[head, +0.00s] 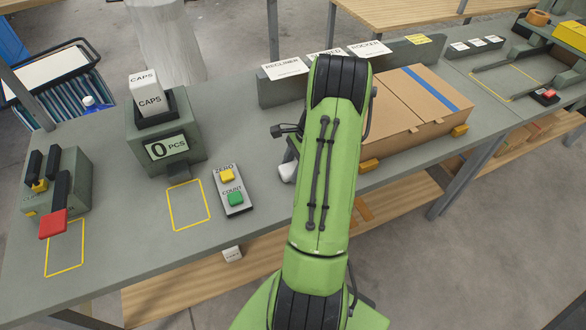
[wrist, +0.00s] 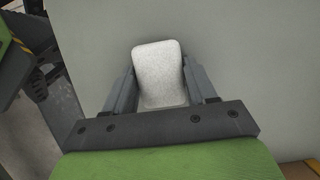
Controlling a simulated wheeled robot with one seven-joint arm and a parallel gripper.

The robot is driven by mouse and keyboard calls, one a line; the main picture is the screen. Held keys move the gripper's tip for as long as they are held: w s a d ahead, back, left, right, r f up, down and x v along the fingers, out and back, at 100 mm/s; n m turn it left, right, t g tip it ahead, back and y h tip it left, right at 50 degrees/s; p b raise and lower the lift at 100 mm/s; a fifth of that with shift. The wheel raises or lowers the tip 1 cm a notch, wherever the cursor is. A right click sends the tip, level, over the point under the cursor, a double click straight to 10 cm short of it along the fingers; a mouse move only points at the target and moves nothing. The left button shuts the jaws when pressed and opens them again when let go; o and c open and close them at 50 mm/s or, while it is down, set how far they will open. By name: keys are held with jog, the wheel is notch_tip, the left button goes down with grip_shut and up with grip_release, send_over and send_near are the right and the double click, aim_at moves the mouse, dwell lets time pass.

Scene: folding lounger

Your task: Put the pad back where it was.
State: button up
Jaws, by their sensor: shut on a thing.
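The pad looks like a pale, round-cornered block and sits between my gripper's two grey fingers in the wrist view; this is the pad (wrist: 160,78). My gripper (wrist: 163,88) is shut on it, over a plain grey surface. In the head view a white end of the pad (head: 288,173) shows just left of my green arm, near the front of the bench. The rest of my gripper is hidden behind the arm there. I cannot tell whether the pad touches the bench.
The grey bench (head: 105,225) holds a caps dispenser (head: 165,140) reading 0, a button box (head: 231,190) with yellow and green buttons, and a red-lever device (head: 62,185) at left. A cardboard box (head: 410,105) stands right of my arm. Yellow outlines mark bare bench spots.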

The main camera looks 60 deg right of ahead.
jog(key=o, duration=1.4)
